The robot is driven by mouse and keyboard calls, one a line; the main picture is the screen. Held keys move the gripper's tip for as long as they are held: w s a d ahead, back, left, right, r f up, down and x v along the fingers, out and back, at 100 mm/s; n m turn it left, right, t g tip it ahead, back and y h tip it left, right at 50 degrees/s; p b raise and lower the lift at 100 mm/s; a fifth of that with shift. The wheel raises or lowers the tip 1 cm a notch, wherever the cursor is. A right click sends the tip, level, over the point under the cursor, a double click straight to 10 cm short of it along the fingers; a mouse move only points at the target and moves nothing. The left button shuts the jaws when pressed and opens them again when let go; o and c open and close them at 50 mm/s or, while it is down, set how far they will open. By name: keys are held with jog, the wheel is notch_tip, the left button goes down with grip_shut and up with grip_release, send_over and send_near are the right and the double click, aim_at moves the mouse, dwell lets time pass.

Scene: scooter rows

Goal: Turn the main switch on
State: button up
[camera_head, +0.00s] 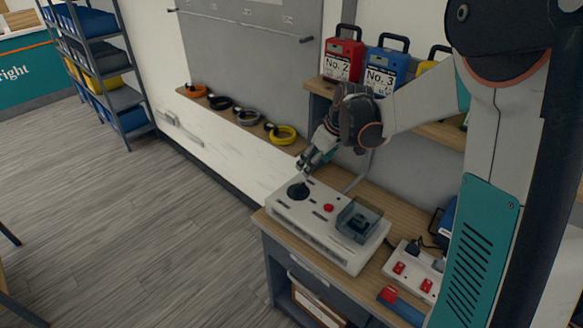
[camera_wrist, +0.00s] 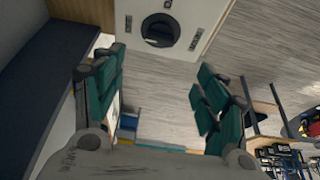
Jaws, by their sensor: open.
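A pale control box (camera_head: 325,249) sits on the wooden bench. A large round black knob (camera_head: 298,190) is on its left end, a small red button (camera_head: 328,207) near its middle, and a dark switch under a clear cover (camera_head: 358,220) at its right end. No readable label tells which is the main switch. My gripper (camera_head: 306,166) is just above the black knob, apparently apart from it. In the wrist view, my gripper (camera_wrist: 164,68) has its fingers spread with nothing between them, and the knob (camera_wrist: 160,30) lies beyond the fingertips, its exact setting unclear.
A white power strip (camera_head: 413,270) with red switches is right of the control box. Red No. 2 (camera_head: 342,59) and blue No. 3 (camera_head: 386,72) cases stand on the shelf behind. Several coiled straps lie on the ledge at left.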

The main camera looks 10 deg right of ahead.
aim_at(299, 185)
jog(key=b+x, duration=0.4)
jog(key=x, duration=1)
jog(key=shift+w, duration=0.15)
jog(key=shift+r, duration=0.1)
jog(key=c, duration=1)
